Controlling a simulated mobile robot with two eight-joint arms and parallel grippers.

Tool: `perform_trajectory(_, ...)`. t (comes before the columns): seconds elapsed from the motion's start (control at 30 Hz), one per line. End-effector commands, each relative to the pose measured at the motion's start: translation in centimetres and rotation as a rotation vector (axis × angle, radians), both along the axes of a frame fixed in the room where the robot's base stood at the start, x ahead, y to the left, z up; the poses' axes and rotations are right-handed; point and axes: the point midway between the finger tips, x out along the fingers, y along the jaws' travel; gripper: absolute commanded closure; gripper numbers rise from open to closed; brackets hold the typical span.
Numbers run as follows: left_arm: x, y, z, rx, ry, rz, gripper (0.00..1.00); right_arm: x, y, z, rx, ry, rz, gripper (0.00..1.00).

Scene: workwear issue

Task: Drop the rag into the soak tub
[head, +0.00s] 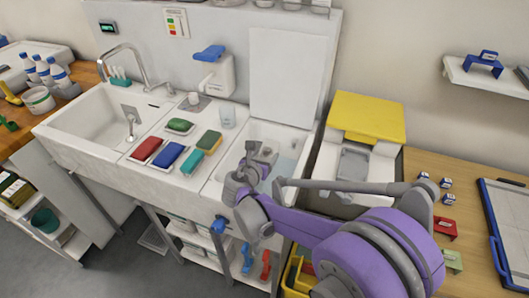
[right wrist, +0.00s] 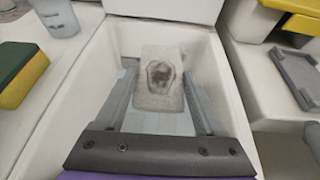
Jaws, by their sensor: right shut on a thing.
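The rag (right wrist: 158,98) is a pale grey piece with a dark stain on its face. It hangs between the fingers of my right gripper (head: 262,157), which is shut on it. In the right wrist view the rag is over the opening of the soak tub (right wrist: 215,62), a white basin with clear bluish water. The tub (head: 298,134) also shows in the head view, partly hidden by my right arm, with a white panel upright behind it. I cannot tell whether the rag touches the water. My left gripper is not in view.
Left of the tub are several coloured sponges, including a green-and-yellow one (head: 209,141), and a clear cup (head: 228,118). A sink (head: 92,125) is farther left. A yellow-lidded bin (head: 366,117) stands close on the right, beside a wooden counter (head: 425,165).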

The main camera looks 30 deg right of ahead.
Motion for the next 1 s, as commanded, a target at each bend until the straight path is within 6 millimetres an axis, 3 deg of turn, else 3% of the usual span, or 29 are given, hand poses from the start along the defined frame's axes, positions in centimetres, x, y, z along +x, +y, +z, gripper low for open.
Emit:
perform_trajectory(0.1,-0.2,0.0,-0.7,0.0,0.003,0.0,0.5,0.0,0.0,-0.9,-0.001,0.001,0.0,0.84)
perform_trajectory(0.37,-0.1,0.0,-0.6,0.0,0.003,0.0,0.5,0.0,0.0,-0.9,-0.001,-0.001,0.0,0.84)
perform_trajectory(0.4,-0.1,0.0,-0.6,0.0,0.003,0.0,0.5,0.0,0.0,-0.9,-0.001,-0.001,0.0,0.23)
perform_trajectory(0.53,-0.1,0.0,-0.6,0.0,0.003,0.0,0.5,0.0,0.0,-0.9,-0.001,-0.001,0.0,0.0)
perform_trajectory(0.83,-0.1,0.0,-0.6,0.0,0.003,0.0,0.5,-0.2,0.3,-0.8,0.0,0.0,0.001,0.0)
perform_trajectory(1.0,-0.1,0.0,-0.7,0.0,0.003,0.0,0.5,-1.7,2.0,0.2,0.0,-0.001,0.004,0.0)
